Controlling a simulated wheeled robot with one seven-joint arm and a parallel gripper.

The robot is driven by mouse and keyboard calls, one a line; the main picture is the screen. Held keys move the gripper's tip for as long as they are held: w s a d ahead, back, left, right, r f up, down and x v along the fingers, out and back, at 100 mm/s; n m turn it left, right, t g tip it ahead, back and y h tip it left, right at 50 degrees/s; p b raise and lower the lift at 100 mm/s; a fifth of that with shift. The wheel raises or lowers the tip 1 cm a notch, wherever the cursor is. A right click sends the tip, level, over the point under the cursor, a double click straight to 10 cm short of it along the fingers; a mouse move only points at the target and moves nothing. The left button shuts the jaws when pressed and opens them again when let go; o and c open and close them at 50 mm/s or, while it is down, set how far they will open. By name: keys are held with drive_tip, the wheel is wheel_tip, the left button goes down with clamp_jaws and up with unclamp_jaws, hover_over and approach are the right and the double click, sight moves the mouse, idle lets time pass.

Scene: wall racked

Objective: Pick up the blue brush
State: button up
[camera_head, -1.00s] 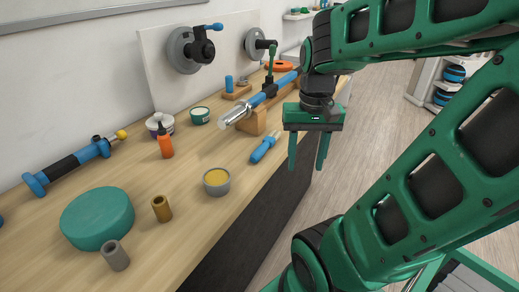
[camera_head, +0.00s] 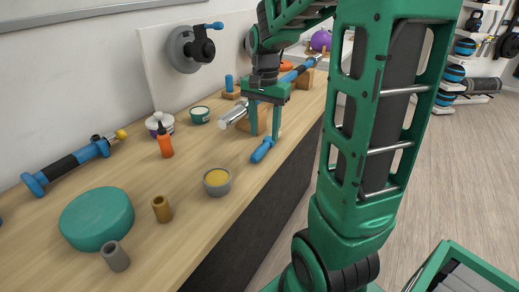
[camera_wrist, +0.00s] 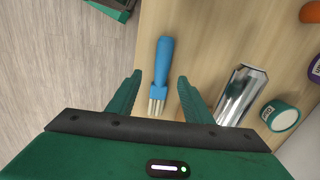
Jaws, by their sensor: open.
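The blue brush (camera_head: 262,150) lies on the wooden bench near its front edge. In the wrist view the brush (camera_wrist: 163,65) shows a blue handle pointing up the picture and pale bristles at its lower end. My gripper (camera_head: 265,136) is open above the bench, over the brush's bristle end. In the wrist view the two fingers of my gripper (camera_wrist: 155,88) stand apart on either side of the bristles, with nothing held. I cannot tell how high the fingertips are above the bench. In the head view a finger hides part of the brush.
A green-labelled tin (camera_head: 200,115), an orange bottle (camera_head: 165,143) and a grey tin of yellow stuff (camera_head: 217,182) stand left of the brush.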

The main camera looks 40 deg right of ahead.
sight(263, 145)
drive_tip(key=shift+a+f, duration=0.1)
drive_tip(key=shift+f, duration=2.65)
drive_tip(key=c, duration=1.2)
